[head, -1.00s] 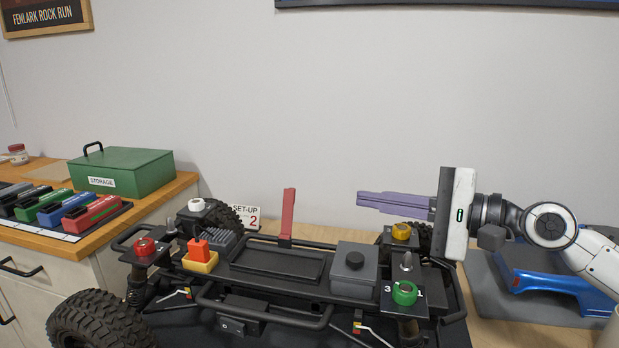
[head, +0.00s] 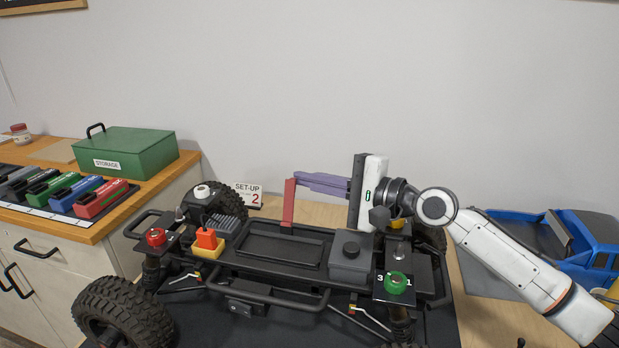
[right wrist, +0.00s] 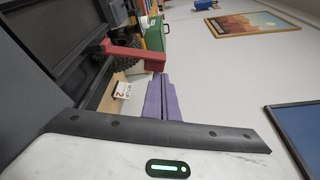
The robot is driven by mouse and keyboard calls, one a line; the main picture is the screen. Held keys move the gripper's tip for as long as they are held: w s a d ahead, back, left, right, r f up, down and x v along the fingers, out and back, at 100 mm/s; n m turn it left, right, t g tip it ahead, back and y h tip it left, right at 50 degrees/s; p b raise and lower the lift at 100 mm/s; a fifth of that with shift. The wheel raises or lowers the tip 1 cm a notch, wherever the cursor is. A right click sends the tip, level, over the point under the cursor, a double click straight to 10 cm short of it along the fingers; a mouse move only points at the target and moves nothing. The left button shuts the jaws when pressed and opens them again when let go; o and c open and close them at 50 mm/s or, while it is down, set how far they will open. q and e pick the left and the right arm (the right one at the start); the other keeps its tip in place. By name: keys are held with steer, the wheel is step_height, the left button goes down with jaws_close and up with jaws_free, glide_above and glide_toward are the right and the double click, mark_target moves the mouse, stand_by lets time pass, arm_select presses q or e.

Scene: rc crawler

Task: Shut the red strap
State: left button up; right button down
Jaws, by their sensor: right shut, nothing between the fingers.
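The red strap (head: 288,204) stands upright at the far edge of the black battery tray (head: 272,247) on the crawler chassis, so it is open. My right gripper (head: 299,178) reaches in from the right, its purple fingers shut and empty. Its fingertips are at the strap's upper end; whether they touch it I cannot tell. In the right wrist view the strap (right wrist: 122,52) lies just beyond the fingertips (right wrist: 158,76), with its end close against them. My left gripper is not in view.
On the chassis, a grey box (head: 350,262) stands right of the tray, and an orange connector (head: 206,240) left of it. A set-up sign (head: 249,194) stands behind. Left are coloured batteries (head: 98,198) and a green storage box (head: 125,155). A blue body shell (head: 585,240) lies at right.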

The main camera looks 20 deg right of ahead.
stand_by(0.4)
steer(key=s+a+r+n+t+y, duration=0.1)
steer(key=s+a+r+n+t, duration=0.1)
steer(key=n, duration=0.4)
steer(key=shift+s+a+r+b, duration=0.3)
steer(key=shift+s+a+b, duration=0.2)
steer(key=shift+s, duration=0.75)
